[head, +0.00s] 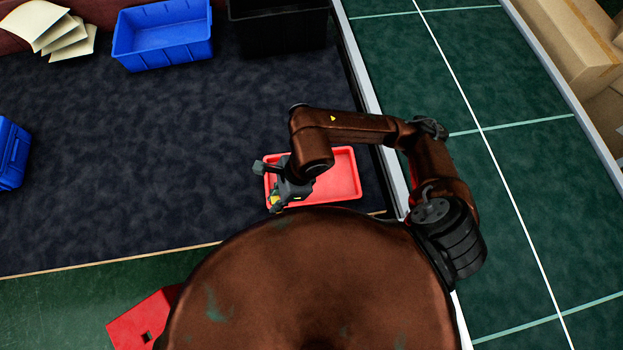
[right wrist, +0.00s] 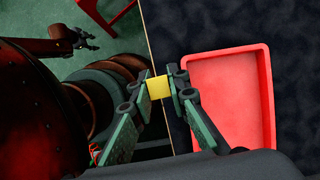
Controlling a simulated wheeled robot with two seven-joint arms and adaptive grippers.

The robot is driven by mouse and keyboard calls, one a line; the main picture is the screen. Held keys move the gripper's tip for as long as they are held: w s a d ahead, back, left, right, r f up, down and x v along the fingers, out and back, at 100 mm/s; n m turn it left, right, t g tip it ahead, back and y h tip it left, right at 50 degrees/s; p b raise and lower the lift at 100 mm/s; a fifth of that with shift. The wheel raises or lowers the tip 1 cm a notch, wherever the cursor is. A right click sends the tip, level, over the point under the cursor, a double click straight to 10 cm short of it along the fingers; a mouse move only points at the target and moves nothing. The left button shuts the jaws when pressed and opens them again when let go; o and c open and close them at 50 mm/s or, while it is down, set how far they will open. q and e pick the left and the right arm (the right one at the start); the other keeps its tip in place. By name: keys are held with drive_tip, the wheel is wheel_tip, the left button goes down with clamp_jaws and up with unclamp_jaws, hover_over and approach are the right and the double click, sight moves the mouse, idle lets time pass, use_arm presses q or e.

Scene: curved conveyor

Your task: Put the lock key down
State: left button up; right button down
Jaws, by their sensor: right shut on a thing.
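My right gripper (head: 268,187) is over the left edge of the red tray (head: 350,191) in the head view. In the right wrist view its two fingers (right wrist: 161,86) are shut on a small yellow piece (right wrist: 158,89), which I take to be the lock key. A bit of yellow (head: 275,200) also shows at the gripper in the head view. In the wrist view the yellow piece is left of the red tray (right wrist: 262,95), apart from its wall. The tray looks empty where it shows. My left gripper (right wrist: 84,39) is small and far off, apart from these things.
A blue bin (head: 163,62) and a black bin (head: 278,45) stand at the back of the dark surface. Another blue container (head: 10,152) is at the left edge. Papers (head: 62,42) lie at the back left. The middle of the dark surface is clear.

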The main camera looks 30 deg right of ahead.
drive_tip(key=shift+s+a+r+m, duration=0.1)
drive_tip(key=shift+a+r+m, duration=0.05)
drive_tip(key=shift+m, duration=0.15)
drive_tip(key=shift+w+d+f+b, duration=0.2)
drive_tip(key=shift+w+d+f, duration=1.1)
drive_tip(key=shift+w+f, duration=0.75)
drive_tip(key=shift+w+d+f+b, duration=0.2)
drive_tip(key=shift+w+d+f, duration=1.1)
drive_tip(key=shift+w+f, duration=0.75)
drive_tip(key=shift+w+d+f+b, duration=0.2)
drive_tip(key=shift+w+d+f, duration=1.3)
drive_tip(key=shift+f, duration=0.9)
drive_tip(key=shift+w+a+f, duration=0.1)
drive_tip(key=shift+w+a, duration=0.05)
drive_tip(key=shift+a, duration=0.05)
drive_tip(key=c, duration=1.8)
unclamp_jaws()
drive_tip(key=shift+c, duration=0.2)
